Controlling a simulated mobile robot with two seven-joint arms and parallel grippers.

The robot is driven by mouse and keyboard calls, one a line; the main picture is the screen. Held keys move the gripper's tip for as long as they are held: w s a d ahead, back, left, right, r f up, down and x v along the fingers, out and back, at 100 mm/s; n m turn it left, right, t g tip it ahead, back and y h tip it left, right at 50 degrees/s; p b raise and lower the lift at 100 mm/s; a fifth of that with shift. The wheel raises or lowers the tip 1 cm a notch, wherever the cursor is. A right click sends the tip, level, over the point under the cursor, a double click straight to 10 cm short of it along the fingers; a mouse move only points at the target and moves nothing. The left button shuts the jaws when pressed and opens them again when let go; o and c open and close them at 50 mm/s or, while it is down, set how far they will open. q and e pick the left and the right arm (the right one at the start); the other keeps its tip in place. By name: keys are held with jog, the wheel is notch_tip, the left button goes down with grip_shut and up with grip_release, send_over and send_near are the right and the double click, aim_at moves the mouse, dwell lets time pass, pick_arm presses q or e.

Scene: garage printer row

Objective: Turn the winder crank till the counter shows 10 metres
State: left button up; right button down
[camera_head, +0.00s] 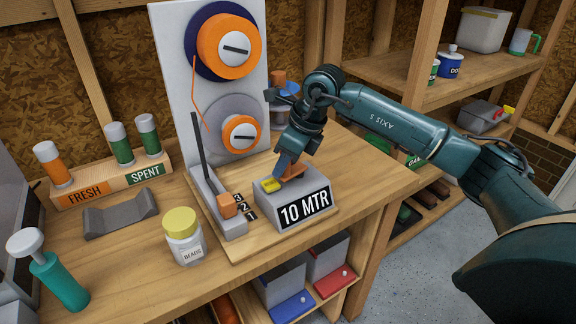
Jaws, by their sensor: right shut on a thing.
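The winder is a tall pale board (177,70) on a wooden base. It carries an upper orange and navy spool (215,62) and a lower grey and orange spool (215,112), with an orange strand running between them. At its foot stands a grey block (262,212) reading "10 MTR", with a yellow pad (268,185) on top. My right gripper (284,172) points down onto this block and is shut on a small orange part, mostly hidden by the fingers. I cannot tell whether this part is the crank. My left gripper is out of view.
An upright black lever (200,150) with an orange block (228,205) stands by a 3-2-1 scale. A bead jar (183,240), teal plunger (58,280), grey cradle (120,215) and tube rack (100,188) occupy the left bench. An orange-topped blue item (283,93) is behind my arm.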

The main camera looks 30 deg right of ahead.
jog(key=shift+w+m, duration=0.4)
jog(key=shift+m, duration=0.5)
jog(key=shift+t+h, duration=0.3)
jog(key=c, duration=1.2)
grip_release()
jog(key=v, duration=1.3)
jog(key=shift+r+b, duration=0.2)
jog(key=shift+b, duration=0.25)
jog(key=shift+f, duration=0.1)
